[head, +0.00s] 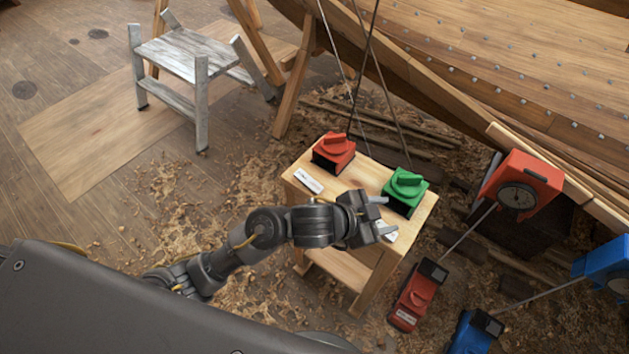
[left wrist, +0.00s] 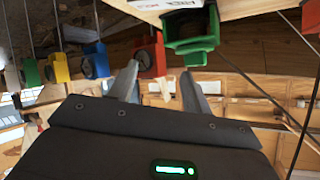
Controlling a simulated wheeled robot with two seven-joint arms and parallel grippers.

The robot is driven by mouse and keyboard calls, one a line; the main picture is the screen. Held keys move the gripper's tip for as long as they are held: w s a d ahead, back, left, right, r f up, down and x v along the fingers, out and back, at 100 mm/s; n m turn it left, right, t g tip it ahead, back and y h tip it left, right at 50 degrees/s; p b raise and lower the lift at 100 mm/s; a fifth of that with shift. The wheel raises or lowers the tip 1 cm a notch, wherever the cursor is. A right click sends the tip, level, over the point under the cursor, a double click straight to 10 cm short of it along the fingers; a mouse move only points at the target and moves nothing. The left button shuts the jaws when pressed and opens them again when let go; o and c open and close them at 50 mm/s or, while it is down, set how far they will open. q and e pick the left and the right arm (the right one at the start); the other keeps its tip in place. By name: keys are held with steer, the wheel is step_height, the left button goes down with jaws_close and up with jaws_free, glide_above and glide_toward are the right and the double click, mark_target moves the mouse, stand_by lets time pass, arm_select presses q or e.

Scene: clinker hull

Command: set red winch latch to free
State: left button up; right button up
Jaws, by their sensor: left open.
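The red latch (head: 334,152) is a red box with a raised turning handle on top, at the far left of a small wooden stand. The handle's ridge seems to run roughly left to right in the head view. I cannot read its setting. My left gripper (head: 382,214) is open and empty, at the near right of the stand, beside the green latch and apart from the red one. Its fingers also show in the left wrist view (left wrist: 160,86). A red part at that view's right edge (left wrist: 312,16) may be the red latch. My right gripper is not in view.
A matching green latch (head: 404,190) stands right of the red one on the stand (head: 351,179). A white label (head: 308,181) lies before the red latch. Cables rise behind. A red dial unit (head: 523,182) hangs at right; a grey stool (head: 181,57) stands back left.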

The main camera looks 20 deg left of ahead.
mark_target(314, 185)
arm_select(q)
steer(key=d+m+g, duration=0.5)
steer(key=d+m, duration=0.1)
steer(key=m, duration=0.3)
steer(key=a+y, duration=0.1)
steer(key=a, duration=0.1)
steer(key=w+a+f+m+g, duration=0.1)
steer(key=a, duration=0.1)
steer(key=w+a+f+g+y, duration=0.1)
steer(key=a, duration=0.1)
steer(key=shift+w+f+m+y, duration=0.15)
steer(key=shift+f+m+y, duration=0.15)
steer(key=shift+m, duration=0.1)
steer(key=a, duration=0.1)
steer(key=w+a+y, duration=0.1)
steer(key=a, duration=0.1)
steer(key=w+a+y, duration=0.1)
steer(key=shift+a, duration=0.2)
steer(key=w+a+r+n+y, duration=0.1)
steer(key=w+a+r+y, duration=0.15)
steer(key=a, duration=0.45)
steer(key=w+a+r+n+y, duration=0.1)
steer(key=w+a+r+y, duration=0.15)
steer(key=a, duration=0.45)
steer(key=shift+g, duration=0.4)
steer(key=f, duration=1)
steer(key=shift+w+p, duration=0.35)
